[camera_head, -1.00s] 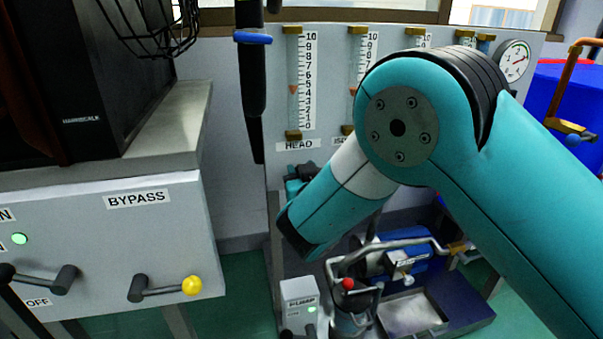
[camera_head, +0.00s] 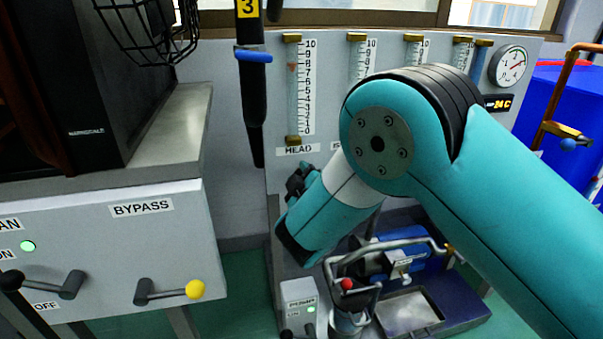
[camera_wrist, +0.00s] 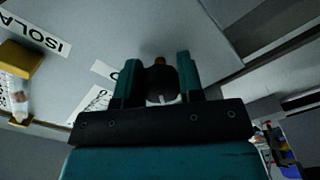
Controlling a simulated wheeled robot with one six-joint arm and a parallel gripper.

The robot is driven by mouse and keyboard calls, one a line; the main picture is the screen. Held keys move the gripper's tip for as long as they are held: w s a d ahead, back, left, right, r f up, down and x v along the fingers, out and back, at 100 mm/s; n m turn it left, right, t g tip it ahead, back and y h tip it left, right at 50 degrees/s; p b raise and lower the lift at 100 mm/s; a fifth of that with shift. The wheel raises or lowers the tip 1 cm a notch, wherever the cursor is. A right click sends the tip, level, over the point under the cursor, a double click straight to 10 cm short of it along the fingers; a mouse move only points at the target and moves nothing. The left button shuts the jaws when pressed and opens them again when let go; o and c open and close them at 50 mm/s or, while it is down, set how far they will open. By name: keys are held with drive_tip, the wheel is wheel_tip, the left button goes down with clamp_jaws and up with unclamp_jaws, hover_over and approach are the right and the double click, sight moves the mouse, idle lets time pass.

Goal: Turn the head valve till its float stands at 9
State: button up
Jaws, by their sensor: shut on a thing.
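The HEAD gauge tube (camera_head: 292,100) stands on the grey panel in the head view, with a scale from 0 to 10. Its small orange float (camera_head: 292,67) stands between 7 and 8. The head valve is a dark round knob (camera_wrist: 161,84) with a pale mark, seen in the wrist view. My gripper (camera_wrist: 157,64) is shut on it, one teal finger on each side. In the head view my wrist hides most of the gripper and the valve, below the HEAD label (camera_head: 297,150).
More gauge tubes (camera_head: 357,62) and a round dial (camera_head: 507,66) line the panel to the right. A dark hanging tool (camera_head: 252,100) is left of the HEAD tube. The BYPASS cabinet (camera_head: 100,250) with its levers stands at left. Pump gear (camera_head: 390,262) sits below my arm.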

drive_tip(key=shift+n, duration=0.5)
drive_tip(key=o, duration=0.9)
drive_tip(key=shift+o, duration=0.2)
drive_tip(key=shift+s, duration=0.1)
drive_tip(key=b+v, duration=1.2)
drive_tip(key=v, duration=0.5)
drive_tip(key=shift+s+d+r, duration=0.1)
drive_tip(key=shift+s, duration=0.05)
